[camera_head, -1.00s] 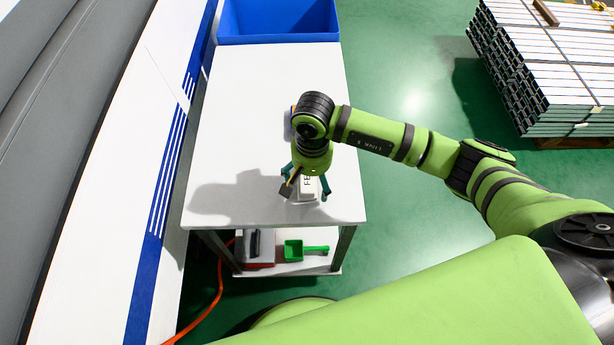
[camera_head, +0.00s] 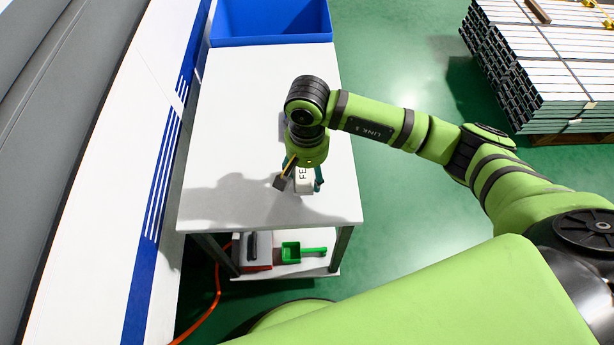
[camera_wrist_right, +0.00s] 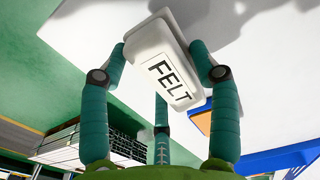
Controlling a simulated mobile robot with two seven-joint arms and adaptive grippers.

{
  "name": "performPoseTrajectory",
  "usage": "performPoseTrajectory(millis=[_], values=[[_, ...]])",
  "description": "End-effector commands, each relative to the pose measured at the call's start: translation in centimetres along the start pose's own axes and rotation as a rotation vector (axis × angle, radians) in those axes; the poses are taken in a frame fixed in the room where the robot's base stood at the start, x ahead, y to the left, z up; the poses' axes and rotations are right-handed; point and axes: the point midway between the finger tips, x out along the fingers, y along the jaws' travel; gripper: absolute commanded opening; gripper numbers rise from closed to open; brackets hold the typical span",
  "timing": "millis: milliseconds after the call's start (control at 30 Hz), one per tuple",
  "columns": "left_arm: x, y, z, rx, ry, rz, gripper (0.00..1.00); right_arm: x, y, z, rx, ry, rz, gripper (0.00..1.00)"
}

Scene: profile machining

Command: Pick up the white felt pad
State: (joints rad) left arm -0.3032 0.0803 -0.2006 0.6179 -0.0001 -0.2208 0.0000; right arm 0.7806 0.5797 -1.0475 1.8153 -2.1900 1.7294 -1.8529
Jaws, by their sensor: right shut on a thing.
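The white felt pad (camera_head: 304,181) is a white block with a "FELT" label. In the head view it shows below my right gripper (camera_head: 302,178), over the near part of the white table. In the right wrist view the pad (camera_wrist_right: 162,65) sits between the green fingers of my right gripper (camera_wrist_right: 165,75), which touch its sides. The right gripper is shut on it. I cannot tell how far the pad is above the table top. My left gripper is not in view.
The white table (camera_head: 240,110) has free room left of my arm and behind it. A blue bin (camera_head: 270,22) stands at its far end. A green scoop (camera_head: 300,253) lies on the lower shelf. Stacked metal profiles (camera_head: 545,75) stand on the floor at right.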

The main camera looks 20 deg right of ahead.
Motion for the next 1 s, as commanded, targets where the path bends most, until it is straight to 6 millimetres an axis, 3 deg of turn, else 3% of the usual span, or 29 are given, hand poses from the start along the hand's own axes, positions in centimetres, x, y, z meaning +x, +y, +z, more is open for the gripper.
performPoseTrajectory(millis=[33,300,500,700,1000], values=[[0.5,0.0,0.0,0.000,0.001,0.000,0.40,-1.1,0.0,-0.2,-0.002,0.008,-0.001,0.30],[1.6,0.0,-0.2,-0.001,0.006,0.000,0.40,-4.5,6.3,1.7,0.003,0.006,0.002,0.30],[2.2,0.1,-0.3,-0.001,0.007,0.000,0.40,-6.6,9.6,2.8,0.003,0.004,0.003,0.30],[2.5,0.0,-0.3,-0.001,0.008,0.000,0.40,-7.7,11.0,3.2,0.001,0.002,0.001,0.30],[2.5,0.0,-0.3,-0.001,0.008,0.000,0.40,-7.9,11.2,3.4,0.000,0.000,0.000,0.30]])
